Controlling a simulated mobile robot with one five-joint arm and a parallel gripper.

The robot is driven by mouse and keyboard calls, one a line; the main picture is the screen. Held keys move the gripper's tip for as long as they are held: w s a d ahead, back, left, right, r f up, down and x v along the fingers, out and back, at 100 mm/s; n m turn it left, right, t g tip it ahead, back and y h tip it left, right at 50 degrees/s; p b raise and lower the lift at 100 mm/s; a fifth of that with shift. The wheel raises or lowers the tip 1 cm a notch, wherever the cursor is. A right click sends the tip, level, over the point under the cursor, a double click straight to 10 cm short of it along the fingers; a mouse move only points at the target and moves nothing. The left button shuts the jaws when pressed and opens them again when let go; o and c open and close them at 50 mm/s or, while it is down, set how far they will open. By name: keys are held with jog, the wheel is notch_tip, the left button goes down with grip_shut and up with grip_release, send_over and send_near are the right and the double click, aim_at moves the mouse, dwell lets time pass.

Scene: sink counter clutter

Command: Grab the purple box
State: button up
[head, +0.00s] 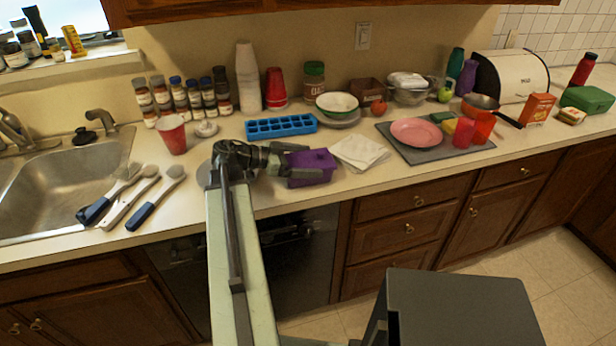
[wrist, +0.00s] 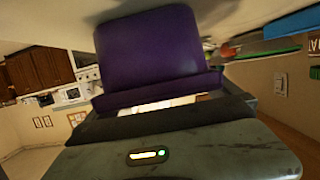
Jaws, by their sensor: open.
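The purple box (head: 312,167) sits on the counter near its front edge, left of the white napkins. It also fills the upper middle of the wrist view (wrist: 150,50), close in front of my gripper. My gripper (head: 284,160) is at the box's left side in the head view, with its jaws open. The fingertips are at or very near the box; I cannot tell whether they touch it. Part of the box's left end is hidden by the gripper.
A blue ice tray (head: 281,126) lies just behind the box. White napkins (head: 358,152) lie to its right, beside a grey mat (head: 420,156) with a pink plate. Brushes (head: 155,199) lie by the sink (head: 60,190) at left. A red cup (head: 172,134) stands behind my arm.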

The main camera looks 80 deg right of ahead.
aim_at(308, 160)
jog(key=shift+s+d, duration=0.1)
jog(key=shift+s, duration=0.1)
jog(key=c, duration=1.1)
notch_tip(308, 160, up, 10)
jog(key=p, duration=1)
